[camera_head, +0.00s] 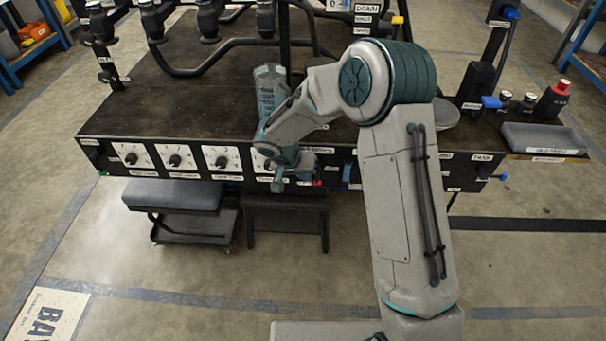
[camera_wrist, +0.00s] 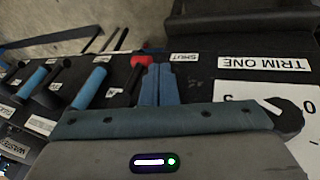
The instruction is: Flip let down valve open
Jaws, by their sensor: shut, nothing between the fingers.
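My gripper (camera_head: 278,184) is at the front panel of the dark bench, low and near its middle. In the wrist view its two blue-grey fingers (camera_wrist: 159,78) are shut together with nothing between them. A red knob (camera_wrist: 141,61) is just left of the fingertips; I cannot tell whether they touch. Left of it, blue valve levers (camera_wrist: 90,88) and (camera_wrist: 31,82) stick out from the panel. One blue lever (camera_head: 347,171) shows beside my arm in the head view. I cannot read which lever is the let down valve; my arm hides part of the panel.
White-plated dials (camera_head: 175,157) line the panel left of my gripper. "SHUT" (camera_wrist: 184,57) and "TRIM ONE" (camera_wrist: 262,63) labels are readable in the wrist view. Black stools (camera_head: 173,195) stand below the panel. A grey tray (camera_head: 543,138) is at the right. Floor in front is clear.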

